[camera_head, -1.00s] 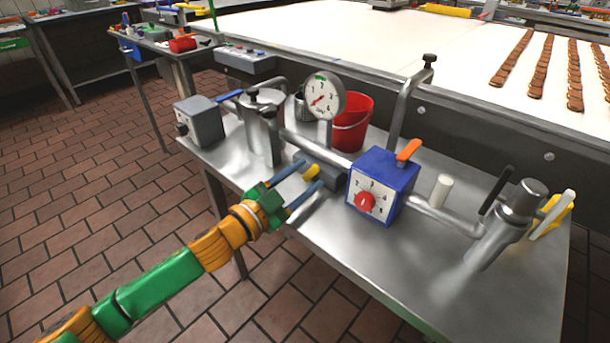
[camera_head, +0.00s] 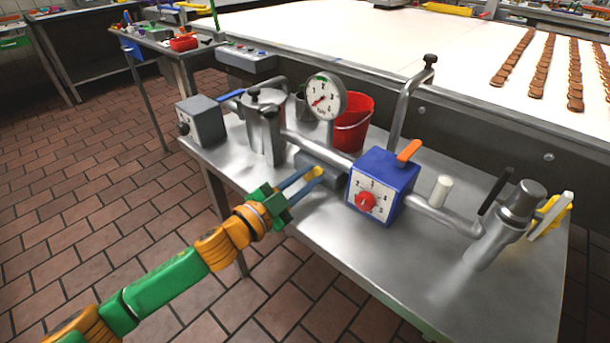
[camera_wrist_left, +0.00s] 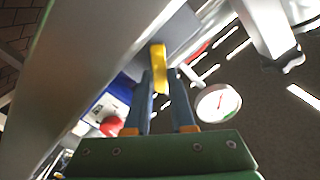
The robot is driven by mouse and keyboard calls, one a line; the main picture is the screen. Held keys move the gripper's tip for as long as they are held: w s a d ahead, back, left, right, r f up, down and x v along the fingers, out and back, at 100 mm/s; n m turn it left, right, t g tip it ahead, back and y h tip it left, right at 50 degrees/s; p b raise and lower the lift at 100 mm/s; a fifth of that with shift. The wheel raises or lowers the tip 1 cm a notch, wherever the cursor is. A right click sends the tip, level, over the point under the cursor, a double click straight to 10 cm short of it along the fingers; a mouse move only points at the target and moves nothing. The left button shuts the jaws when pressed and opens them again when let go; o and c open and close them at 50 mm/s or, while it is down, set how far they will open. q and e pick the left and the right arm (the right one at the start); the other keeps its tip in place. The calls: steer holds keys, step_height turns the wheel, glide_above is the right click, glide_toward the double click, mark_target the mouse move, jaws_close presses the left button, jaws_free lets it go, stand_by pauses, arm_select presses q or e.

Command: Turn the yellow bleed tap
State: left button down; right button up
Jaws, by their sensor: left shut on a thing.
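The yellow bleed tap (camera_head: 316,171) is a small lever on the grey block (camera_head: 322,178) under the steel pipe, left of the blue box. My left gripper (camera_head: 311,178) comes in from the front left, and its two blue fingers are closed on the tap. In the left wrist view, the yellow tap (camera_wrist_left: 158,60) stands out from between the tips of the fingers (camera_wrist_left: 159,84). The gripped part of the tap is partly hidden by the fingers. My right gripper is not in view.
The blue dial box (camera_head: 381,185) with a red knob stands close right of my gripper. A round gauge (camera_head: 326,97) and a red bucket (camera_head: 353,122) are behind. A steel canister (camera_head: 264,130) stands left. The table's front strip (camera_head: 345,238) is bare.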

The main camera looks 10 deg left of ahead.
arm_select(q)
steer(key=m, duration=0.1)
steer(key=m+p, duration=0.1)
steer(key=shift+s+d+f+m, duration=0.15)
steer(key=shift+d+f+m, duration=0.1)
steer(key=shift+m, duration=0.15)
steer(key=shift+s+d+f+m, duration=0.1)
steer(key=shift+f+m, duration=0.05)
steer(key=shift+m, duration=0.5)
steer(key=shift+f+m, duration=0.15)
steer(key=shift+m, duration=0.5)
steer(key=c, duration=0.8)
jaws_free()
steer(key=shift+o, duration=0.2)
